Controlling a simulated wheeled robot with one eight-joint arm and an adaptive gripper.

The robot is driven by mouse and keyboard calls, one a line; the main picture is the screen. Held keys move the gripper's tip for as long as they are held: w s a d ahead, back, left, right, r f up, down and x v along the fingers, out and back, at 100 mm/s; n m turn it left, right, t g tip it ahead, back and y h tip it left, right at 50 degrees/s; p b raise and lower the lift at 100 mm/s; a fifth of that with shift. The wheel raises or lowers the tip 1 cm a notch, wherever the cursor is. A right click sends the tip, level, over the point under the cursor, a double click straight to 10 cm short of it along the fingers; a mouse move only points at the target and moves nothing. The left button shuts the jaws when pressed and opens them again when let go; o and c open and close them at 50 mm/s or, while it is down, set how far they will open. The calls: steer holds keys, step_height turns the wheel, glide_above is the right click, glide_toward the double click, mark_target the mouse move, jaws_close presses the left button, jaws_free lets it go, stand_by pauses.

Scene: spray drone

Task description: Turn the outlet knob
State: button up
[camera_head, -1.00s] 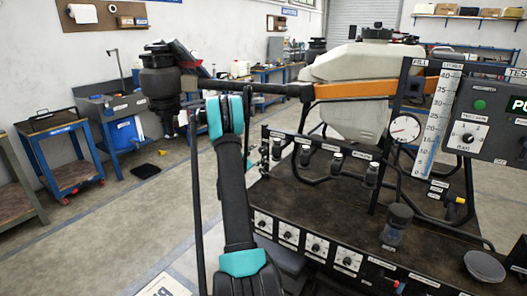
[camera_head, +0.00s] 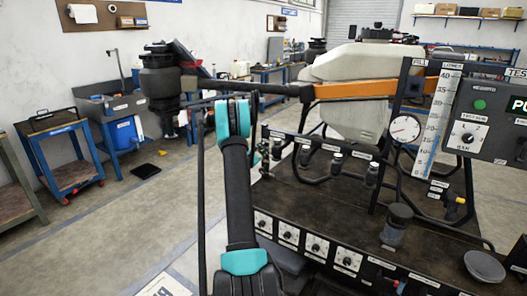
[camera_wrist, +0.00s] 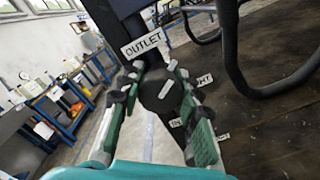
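The outlet knob (camera_wrist: 158,92) is dark and rounded with a small pale mark. It sits below a white OUTLET label (camera_wrist: 143,44) in the wrist view. In the head view my arm hides the gripper and the knob.
Black tubing (camera_wrist: 238,70) curves close to the right of my gripper in the wrist view. The dark test bench (camera_head: 310,205) carries valves and a row of dials. A drone arm with a motor (camera_head: 160,80) extends at the upper left. Open floor lies left.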

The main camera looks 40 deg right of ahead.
steer(key=c, duration=0.4)
steer(key=shift+m, duration=0.3)
steer(key=shift+c, duration=0.2)
steer(key=m, duration=1.2)
steer(key=shift+m, duration=0.3)
steer(key=o, duration=1.2)
